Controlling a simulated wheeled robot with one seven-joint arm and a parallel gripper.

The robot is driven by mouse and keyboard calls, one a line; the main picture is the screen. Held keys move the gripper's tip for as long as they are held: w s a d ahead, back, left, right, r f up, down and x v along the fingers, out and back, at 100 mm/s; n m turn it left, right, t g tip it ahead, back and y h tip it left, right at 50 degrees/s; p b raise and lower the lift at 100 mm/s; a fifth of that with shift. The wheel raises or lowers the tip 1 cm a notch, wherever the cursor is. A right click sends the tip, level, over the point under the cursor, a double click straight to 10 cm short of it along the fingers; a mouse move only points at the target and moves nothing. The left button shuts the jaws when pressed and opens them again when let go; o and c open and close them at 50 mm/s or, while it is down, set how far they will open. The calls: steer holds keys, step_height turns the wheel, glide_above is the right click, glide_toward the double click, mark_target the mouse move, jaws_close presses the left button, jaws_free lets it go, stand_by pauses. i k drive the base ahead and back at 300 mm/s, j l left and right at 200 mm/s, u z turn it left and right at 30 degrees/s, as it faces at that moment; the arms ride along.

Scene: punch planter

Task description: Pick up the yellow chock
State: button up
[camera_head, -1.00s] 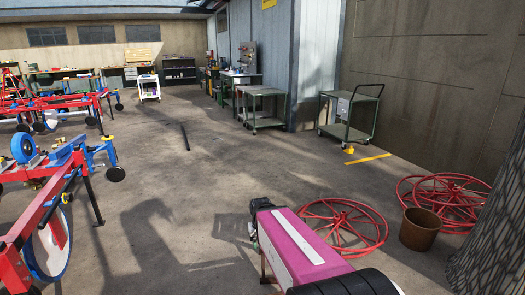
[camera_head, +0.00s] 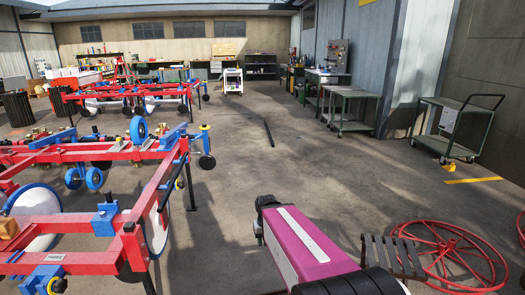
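A small yellow shape that looks like the yellow chock (camera_head: 449,167) lies on the floor at the right. It is close to the front wheels of a green cart (camera_head: 452,130); I cannot tell whether it touches a wheel. It is too small to make out its exact form. My magenta arm link with a white stripe fills the bottom middle of the view, well apart from the chock. I cannot make out my gripper's fingers in this view.
A yellow floor strip (camera_head: 473,180) lies right of the chock. Red spoked wheels (camera_head: 450,255) and a dark slatted object (camera_head: 392,255) are at the lower right. Red and blue farm frames (camera_head: 100,150) fill the left. The middle floor is open, with a thin dark bar (camera_head: 268,132).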

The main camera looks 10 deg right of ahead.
mark_target(452, 167)
steer(key=i+j+z, duration=0.1)
steer(key=i+z, duration=0.15)
steer(key=i, duration=0.25)
steer(key=i+j+z, duration=0.25)
steer(key=i, duration=0.2)
steer(key=i+j+z, duration=0.2)
steer(key=i, duration=0.25)
steer(key=i+z, duration=0.15)
steer(key=i, duration=1.75)
steer(key=i+l+z, duration=0.1)
steer(key=i+z, duration=0.25)
steer(key=i, duration=0.3)
steer(key=i+j+z, duration=0.1)
steer(key=i+z, duration=0.2)
steer(key=i, duration=0.35)
steer(key=i+j+z, duration=0.2)
steer(key=i+z, duration=0.15)
steer(key=i, duration=0.3)
steer(key=i+l+z, duration=0.1)
steer(key=i+z, duration=0.15)
steer(key=i, duration=0.75)
steer(key=i+j+z, duration=0.1)
steer(key=i+z, duration=0.15)
steer(key=i, duration=0.8)
steer(key=i+l+u, duration=0.1)
steer(key=i, duration=0.4)
steer(key=i+l, duration=0.25)
steer(key=i, duration=0.25)
steer(key=j+u, duration=0.05)
